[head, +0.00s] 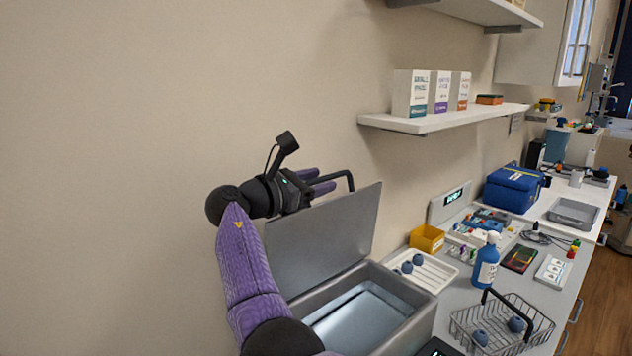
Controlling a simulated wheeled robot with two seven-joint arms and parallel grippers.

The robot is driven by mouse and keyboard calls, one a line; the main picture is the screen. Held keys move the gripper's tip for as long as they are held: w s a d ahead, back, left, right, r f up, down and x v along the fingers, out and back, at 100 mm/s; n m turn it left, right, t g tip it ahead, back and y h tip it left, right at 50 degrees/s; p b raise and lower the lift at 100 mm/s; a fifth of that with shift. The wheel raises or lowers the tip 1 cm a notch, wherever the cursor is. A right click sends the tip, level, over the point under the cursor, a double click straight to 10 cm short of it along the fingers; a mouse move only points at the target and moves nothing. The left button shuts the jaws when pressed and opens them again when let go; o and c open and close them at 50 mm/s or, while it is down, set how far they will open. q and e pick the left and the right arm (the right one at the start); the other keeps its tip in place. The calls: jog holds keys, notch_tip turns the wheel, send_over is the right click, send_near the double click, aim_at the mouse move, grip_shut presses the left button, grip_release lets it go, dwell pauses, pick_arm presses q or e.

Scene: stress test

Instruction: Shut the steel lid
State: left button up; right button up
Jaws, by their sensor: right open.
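The steel lid (327,240) stands raised at the back of a steel basin (412,326), tilted up near the wall. The basin's inside shows open below it. A black bar handle shows at the lid's top edge. My right gripper (324,182) is at the top edge of the lid, its purple fingers open beside the handle. Whether the fingers touch the lid or handle I cannot tell. My right arm passes in front of the lid's left side and hides part of it. My left gripper is not in view.
A white tray (436,273) with blue balls, a blue bottle (486,262) and a wire basket (502,327) stand right of the basin. A yellow bin (427,238) and a blue box (513,189) are farther back. A shelf (445,119) juts from the wall above.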

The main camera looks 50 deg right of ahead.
grip_shut()
dwell(1.3)
